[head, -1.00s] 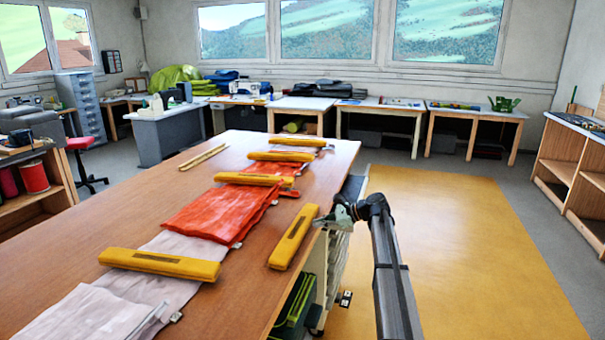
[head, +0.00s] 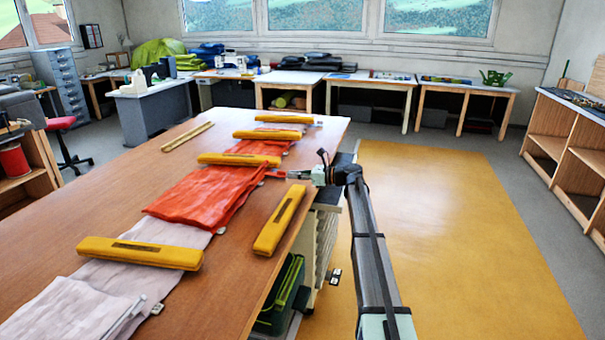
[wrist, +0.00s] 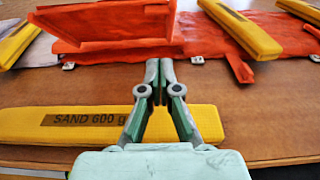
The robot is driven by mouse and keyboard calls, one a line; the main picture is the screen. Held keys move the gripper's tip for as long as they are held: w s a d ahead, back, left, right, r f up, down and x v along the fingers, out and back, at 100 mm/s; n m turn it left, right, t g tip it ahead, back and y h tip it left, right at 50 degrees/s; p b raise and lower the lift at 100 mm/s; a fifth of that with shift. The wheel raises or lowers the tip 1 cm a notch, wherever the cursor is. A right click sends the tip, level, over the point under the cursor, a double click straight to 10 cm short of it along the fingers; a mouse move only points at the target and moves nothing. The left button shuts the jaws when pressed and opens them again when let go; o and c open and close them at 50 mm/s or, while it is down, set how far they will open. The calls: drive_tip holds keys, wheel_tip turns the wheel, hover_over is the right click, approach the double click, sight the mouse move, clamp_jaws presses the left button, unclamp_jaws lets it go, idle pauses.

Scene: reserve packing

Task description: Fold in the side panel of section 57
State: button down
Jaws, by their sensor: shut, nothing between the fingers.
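A long fabric strip lies along the table, with an orange section (head: 205,195) in the middle and pale sections (head: 95,295) toward the front. In the wrist view the orange fabric (wrist: 210,35) has a panel (wrist: 110,28) on its left that appears raised along its near edge. An orange strap (wrist: 240,68) hangs off the near side. No section number is readable. My gripper (head: 290,174) is over the table's right edge area, beside the orange fabric.
A yellow sandbag marked "SAND 600 g" (wrist: 80,122) lies on bare table below my gripper. More yellow sandbags (head: 140,252) lie across the strip. A folding rule (head: 187,137) lies at the back left.

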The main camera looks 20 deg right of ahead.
drive_tip(key=w+a+r+p, duration=0.2)
drive_tip(key=w+a, duration=0.2)
drive_tip(key=a, duration=0.2)
drive_tip(key=shift+a, duration=0.3)
drive_tip(key=shift+w+a+r+p, duration=0.15)
drive_tip(key=shift+r+p, duration=0.25)
drive_tip(key=shift+p, duration=0.35)
